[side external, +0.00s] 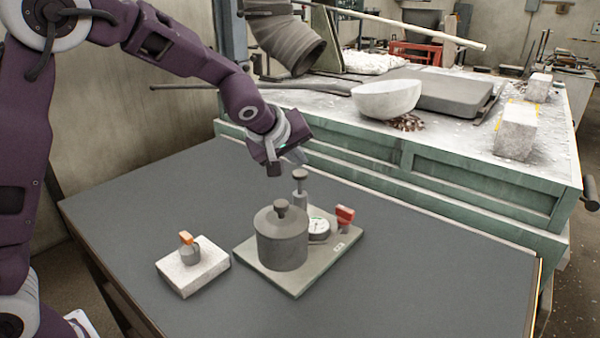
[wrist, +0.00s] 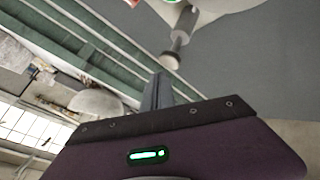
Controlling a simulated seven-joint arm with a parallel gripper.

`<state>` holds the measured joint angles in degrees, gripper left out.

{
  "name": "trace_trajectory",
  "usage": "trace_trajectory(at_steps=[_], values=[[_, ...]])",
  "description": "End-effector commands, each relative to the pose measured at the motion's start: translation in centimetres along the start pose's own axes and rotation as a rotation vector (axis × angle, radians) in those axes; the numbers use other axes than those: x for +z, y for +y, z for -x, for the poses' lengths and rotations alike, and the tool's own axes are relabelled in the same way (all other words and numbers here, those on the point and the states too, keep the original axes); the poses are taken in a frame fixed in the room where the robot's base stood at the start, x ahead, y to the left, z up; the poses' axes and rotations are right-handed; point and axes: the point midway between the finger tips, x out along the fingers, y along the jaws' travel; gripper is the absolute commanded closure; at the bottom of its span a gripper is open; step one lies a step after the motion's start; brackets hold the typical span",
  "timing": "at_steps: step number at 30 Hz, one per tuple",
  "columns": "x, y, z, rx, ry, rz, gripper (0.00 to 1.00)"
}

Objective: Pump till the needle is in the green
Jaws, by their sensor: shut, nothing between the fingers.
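A grey hand pump with a round knob on its rod (side external: 300,188) stands upright on a flat base plate (side external: 298,290), behind a lidded grey tank (side external: 282,245). A round white-faced gauge (side external: 319,229) sits beside the tank; its needle is too small to read. A red-handled valve (side external: 345,214) stands right of the gauge. My gripper (side external: 296,157) is shut and empty, just above the pump knob and apart from it. In the wrist view, my closed fingers (wrist: 157,92) point toward the pump knob (wrist: 178,61). The gauge (wrist: 168,3) is cut off at the top edge there.
A pale block (side external: 192,270) carrying a small grey fitting with an orange top (side external: 188,243) lies left of the plate. A green workbench (side external: 450,180) with a white bowl (side external: 386,99) and pale blocks stands behind. The grey table (side external: 420,280) is clear at right.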

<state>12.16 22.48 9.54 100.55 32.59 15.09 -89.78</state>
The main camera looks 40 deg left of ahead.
Motion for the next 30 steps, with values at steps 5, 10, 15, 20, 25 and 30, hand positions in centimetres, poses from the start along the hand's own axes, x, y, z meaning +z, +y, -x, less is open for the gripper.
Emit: trace_trajectory(at_steps=[5,10,15,20,25,30], values=[[0.39,-0.33,-0.47,-0.001,-0.001,-0.001,1.0],[0.4,-0.41,-0.55,-0.001,0.0,0.0,1.0],[0.42,-0.42,-0.57,-0.001,0.0,0.0,1.0],[0.52,-0.52,-0.71,-0.001,0.0,0.0,1.0],[0.66,-0.6,-0.86,0.0,-0.001,0.0,1.0],[0.77,-0.71,-1.0,0.0,-0.001,-0.001,1.0]])
